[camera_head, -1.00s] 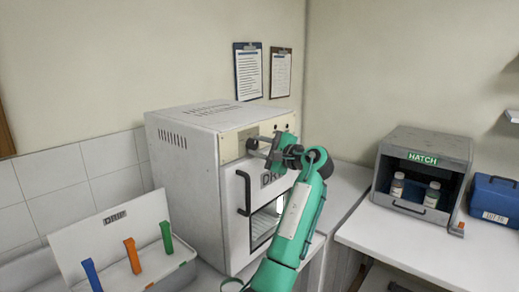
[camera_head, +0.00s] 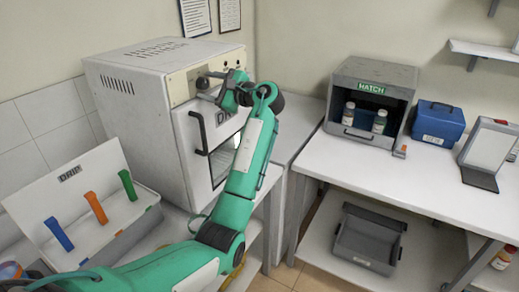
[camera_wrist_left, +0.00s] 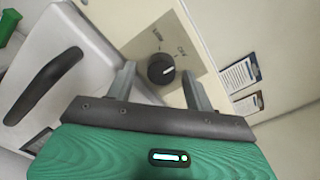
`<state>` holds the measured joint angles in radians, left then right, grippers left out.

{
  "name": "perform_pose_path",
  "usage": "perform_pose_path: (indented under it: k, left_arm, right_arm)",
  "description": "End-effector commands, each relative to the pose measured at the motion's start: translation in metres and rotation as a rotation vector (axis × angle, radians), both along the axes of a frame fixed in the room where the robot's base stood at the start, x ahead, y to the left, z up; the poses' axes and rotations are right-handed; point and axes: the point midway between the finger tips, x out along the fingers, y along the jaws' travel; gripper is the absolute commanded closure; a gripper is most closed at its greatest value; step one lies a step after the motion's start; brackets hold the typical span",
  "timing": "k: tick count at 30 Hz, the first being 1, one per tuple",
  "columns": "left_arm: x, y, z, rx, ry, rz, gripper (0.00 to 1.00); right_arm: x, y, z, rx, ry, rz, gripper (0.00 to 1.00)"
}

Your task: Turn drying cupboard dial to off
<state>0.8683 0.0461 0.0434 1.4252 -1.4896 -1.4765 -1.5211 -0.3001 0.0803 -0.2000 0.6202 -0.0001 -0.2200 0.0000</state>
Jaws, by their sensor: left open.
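The drying cupboard (camera_head: 135,110) is a white box at the left of the head view, with a cream control strip above its door. Its dial (camera_head: 202,83) is a dark round knob on that strip. In the head view the left gripper (camera_head: 214,88) is at the strip. My right gripper is out of view.
The black door handle (camera_head: 198,132) is below the dial. A white rack (camera_head: 85,180) with blue, orange and green clips stands at the lower left. A hatch box (camera_head: 372,95) with two bottles and a blue case (camera_head: 438,122) stand on the right bench.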

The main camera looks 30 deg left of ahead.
Motion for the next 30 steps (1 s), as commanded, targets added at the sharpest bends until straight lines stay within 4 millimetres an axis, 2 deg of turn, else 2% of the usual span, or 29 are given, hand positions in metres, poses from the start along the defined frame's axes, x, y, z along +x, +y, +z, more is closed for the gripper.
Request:
perform_pose_path:
  k: [1,6,20,22,30]
  left_arm:
    - [0.000,0.000,0.006,0.004,0.058,0.000,0.47]
    - [0.000,0.000,0.006,0.017,0.255,0.000,0.47]
    - [-0.001,0.000,0.004,0.049,0.771,0.000,0.47]
    - [-0.001,-0.015,-0.005,0.051,0.781,-0.005,0.47]
    - [-0.005,-0.069,-0.004,0.049,0.775,-0.005,0.47]
  right_arm:
    - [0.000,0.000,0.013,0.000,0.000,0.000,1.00]
    - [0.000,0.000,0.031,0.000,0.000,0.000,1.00]
    - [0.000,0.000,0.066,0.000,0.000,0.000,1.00]
    - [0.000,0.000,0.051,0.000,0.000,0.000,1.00]
    - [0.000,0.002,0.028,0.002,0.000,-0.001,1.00]
